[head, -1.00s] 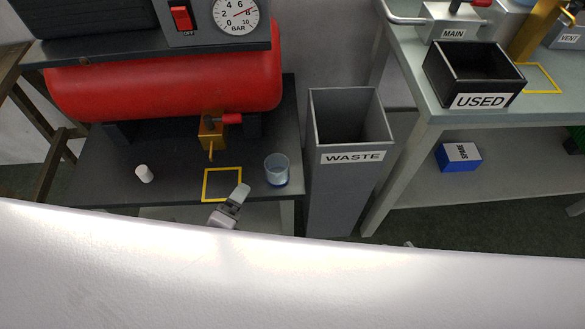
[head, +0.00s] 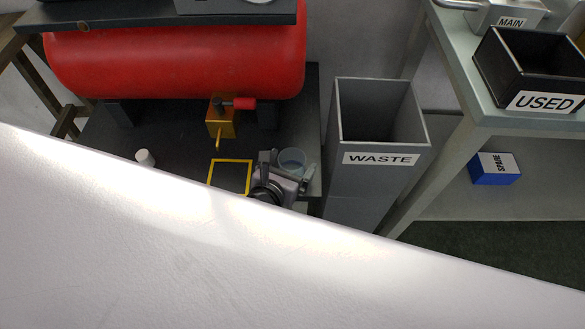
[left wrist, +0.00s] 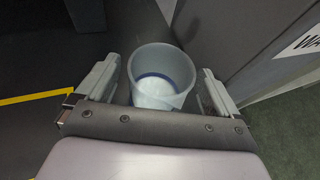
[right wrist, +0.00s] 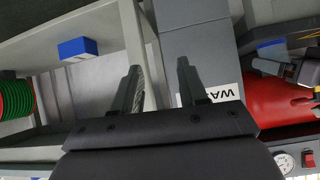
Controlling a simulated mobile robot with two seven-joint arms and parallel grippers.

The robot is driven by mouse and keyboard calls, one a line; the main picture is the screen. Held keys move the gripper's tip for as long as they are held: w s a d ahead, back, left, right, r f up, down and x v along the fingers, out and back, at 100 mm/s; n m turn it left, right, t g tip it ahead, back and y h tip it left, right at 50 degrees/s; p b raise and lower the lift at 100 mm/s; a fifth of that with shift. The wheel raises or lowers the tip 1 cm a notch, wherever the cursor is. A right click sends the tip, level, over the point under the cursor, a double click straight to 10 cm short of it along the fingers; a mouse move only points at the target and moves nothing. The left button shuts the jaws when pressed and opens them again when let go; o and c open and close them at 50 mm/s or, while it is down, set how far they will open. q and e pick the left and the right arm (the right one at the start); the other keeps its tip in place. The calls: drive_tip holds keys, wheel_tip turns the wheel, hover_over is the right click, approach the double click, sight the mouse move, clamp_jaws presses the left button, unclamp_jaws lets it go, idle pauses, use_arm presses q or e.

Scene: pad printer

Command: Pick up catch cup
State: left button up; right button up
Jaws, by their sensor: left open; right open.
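The catch cup is a translucent cup (head: 291,160) with a blue band low down, standing upright near the right edge of the dark shelf below the red tank. My left gripper (head: 285,171) is at the cup, its fingers open to either side. In the left wrist view the cup (left wrist: 160,78) sits between the two open fingers (left wrist: 162,88), with a small gap visible on the right; contact cannot be told. My right gripper (right wrist: 158,88) is open and empty in the right wrist view, and does not show in the head view.
A grey WASTE bin (head: 370,185) stands just right of the shelf. A brass drain valve (head: 221,122) with a red handle hangs above a yellow square outline (head: 231,162). A white cap-like piece (head: 145,157) lies left. A USED box (head: 500,65) is on the right table.

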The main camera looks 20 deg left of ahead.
use_arm(q)
drive_tip(key=shift+b+x, duration=0.35)
drive_tip(key=shift+x, duration=1.05)
drive_tip(key=c, duration=1)
